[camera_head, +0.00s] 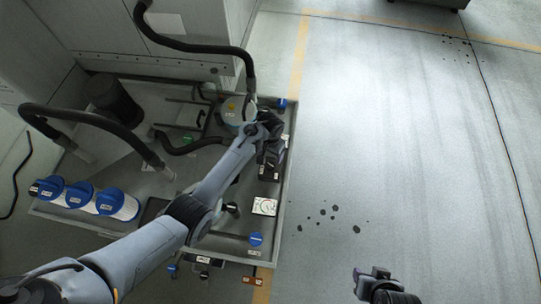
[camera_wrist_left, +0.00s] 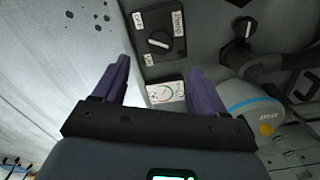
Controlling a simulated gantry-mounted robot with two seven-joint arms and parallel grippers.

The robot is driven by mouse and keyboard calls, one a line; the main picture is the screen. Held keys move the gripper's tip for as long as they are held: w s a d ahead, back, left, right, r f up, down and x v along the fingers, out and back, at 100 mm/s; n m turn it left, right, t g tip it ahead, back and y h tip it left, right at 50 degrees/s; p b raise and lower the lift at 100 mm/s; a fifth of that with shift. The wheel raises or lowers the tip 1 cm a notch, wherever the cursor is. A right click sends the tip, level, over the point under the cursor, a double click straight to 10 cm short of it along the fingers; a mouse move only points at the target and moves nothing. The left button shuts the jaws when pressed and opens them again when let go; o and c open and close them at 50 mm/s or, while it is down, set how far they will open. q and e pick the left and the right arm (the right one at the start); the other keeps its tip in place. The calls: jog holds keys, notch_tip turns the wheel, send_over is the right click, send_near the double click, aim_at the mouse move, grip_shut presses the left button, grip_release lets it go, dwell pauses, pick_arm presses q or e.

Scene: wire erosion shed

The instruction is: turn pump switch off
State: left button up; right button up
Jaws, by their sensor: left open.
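The pump switch (camera_wrist_left: 159,42) is a black rotary knob with a pale pointer bar, on a dark panel with small white labels around it. In the left wrist view it lies just beyond my left gripper (camera_wrist_left: 158,66), roughly in line with the gap between the purple fingers. The fingers are apart with nothing between them, and I see no contact with the knob. The pointer bar lies nearly crosswise in that view. In the head view my left gripper (camera_head: 269,160) is over the right edge of the machine, and I cannot make out the switch there.
Another black knob (camera_wrist_left: 243,30) and a rounded grey housing (camera_wrist_left: 252,104) are close by. Blue-capped cylinders (camera_head: 110,201) and black hoses (camera_head: 90,118) stand left. Open floor (camera_head: 400,150) lies right. My right arm's dark end (camera_head: 385,287) shows at the bottom.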

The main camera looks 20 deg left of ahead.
pick_arm(q)
jog(key=shift+r, duration=0.9)
jog(key=shift+s+f, duration=0.1)
